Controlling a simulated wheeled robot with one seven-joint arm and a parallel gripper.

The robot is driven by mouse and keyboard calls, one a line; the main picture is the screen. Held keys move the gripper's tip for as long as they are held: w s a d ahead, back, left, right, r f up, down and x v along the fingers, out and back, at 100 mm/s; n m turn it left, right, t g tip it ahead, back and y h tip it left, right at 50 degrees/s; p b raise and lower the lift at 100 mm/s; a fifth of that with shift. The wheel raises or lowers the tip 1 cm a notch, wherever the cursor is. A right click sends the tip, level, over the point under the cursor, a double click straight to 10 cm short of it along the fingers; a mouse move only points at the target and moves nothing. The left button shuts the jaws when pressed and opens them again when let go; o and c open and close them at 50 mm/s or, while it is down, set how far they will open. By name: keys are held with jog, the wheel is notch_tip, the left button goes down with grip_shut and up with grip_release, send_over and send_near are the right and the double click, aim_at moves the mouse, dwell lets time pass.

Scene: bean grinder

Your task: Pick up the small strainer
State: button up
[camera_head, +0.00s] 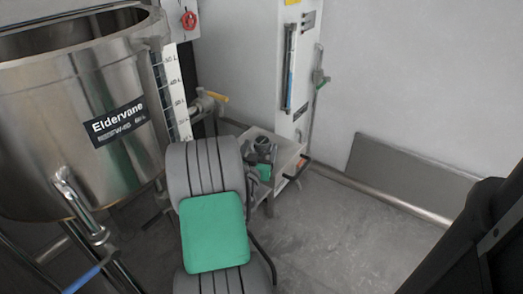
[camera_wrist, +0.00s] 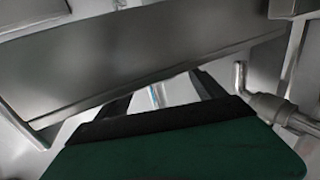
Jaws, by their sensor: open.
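I cannot make out the small strainer in either view. In the wrist view my gripper (camera_wrist: 162,86) shows its dark fingers apart, with no held object visible between them. A broad grey metal panel (camera_wrist: 150,60) crosses the view at the fingertips and hides what lies behind it. In the head view my arm covers part of a pale low cart (camera_head: 287,158), and the end of my arm is small and partly hidden there.
A large steel vessel labelled Eldervane (camera_head: 115,165) stands at the left. A tall white column (camera_head: 300,70) rises behind the cart. A metal pipe fitting (camera_wrist: 270,106) is at the right in the wrist view. The floor (camera_head: 350,240) at the right is clear.

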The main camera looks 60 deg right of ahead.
aim_at(262, 143)
jog(key=x, duration=0.2)
jog(key=shift+w+d, duration=0.1)
jog(key=shift+d, duration=0.25)
jog(key=shift+c, duration=0.2)
jog(key=c, duration=1.5)
jog(key=shift+o, duration=0.2)
jog(key=shift+r, duration=0.1)
